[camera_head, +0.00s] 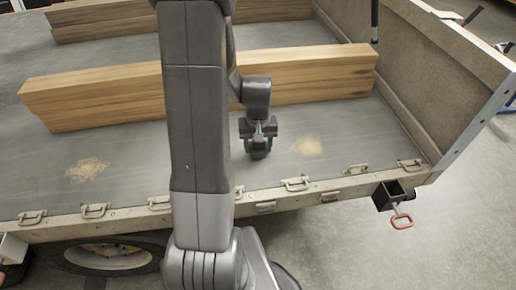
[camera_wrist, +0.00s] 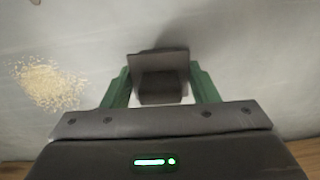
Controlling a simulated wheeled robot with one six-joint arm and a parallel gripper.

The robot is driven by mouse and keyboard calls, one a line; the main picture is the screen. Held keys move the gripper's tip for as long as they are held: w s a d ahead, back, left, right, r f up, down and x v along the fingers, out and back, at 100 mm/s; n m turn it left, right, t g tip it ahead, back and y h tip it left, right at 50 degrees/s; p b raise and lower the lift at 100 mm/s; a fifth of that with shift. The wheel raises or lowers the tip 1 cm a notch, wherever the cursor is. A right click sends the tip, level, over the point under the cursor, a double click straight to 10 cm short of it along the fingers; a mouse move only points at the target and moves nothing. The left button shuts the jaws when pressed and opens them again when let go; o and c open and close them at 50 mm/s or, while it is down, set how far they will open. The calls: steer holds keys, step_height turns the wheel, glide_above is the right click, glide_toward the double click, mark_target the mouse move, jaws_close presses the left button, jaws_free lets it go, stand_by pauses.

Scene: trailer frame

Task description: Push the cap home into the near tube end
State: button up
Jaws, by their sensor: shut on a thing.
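My gripper (camera_head: 258,143) is over the trailer bed, inside its near edge. In the wrist view its green fingers are shut on a dark grey, block-like cap (camera_wrist: 160,82), which has a wider flat plate at one end. In the head view the cap (camera_head: 259,154) is a small dark shape at the fingertips. A black square tube end (camera_head: 391,194) sticks out below the trailer's near edge, to the right of and lower in the picture than my gripper. Its visible opening looks dark and empty. A pin with a red loop handle (camera_head: 402,222) hangs at it.
A long timber beam (camera_head: 310,78) lies across the bed behind my gripper. Metal latches (camera_head: 296,184) line the near bed edge (camera_head: 330,192). A side wall (camera_head: 440,80) rises at the right. Sawdust (camera_head: 306,146) lies on the bed. The floor (camera_head: 460,220) right of the tube is clear.

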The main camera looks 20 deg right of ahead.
steer(key=shift+f, duration=0.6)
steer(key=shift+f, duration=0.2)
steer(key=o, duration=1.2)
steer(key=r, duration=0.7)
steer(key=r+p, duration=0.1)
steer(key=r, duration=0.6)
steer(key=shift+s+d, duration=0.1)
steer(key=shift+s, duration=0.1)
steer(key=shift+f, duration=0.2)
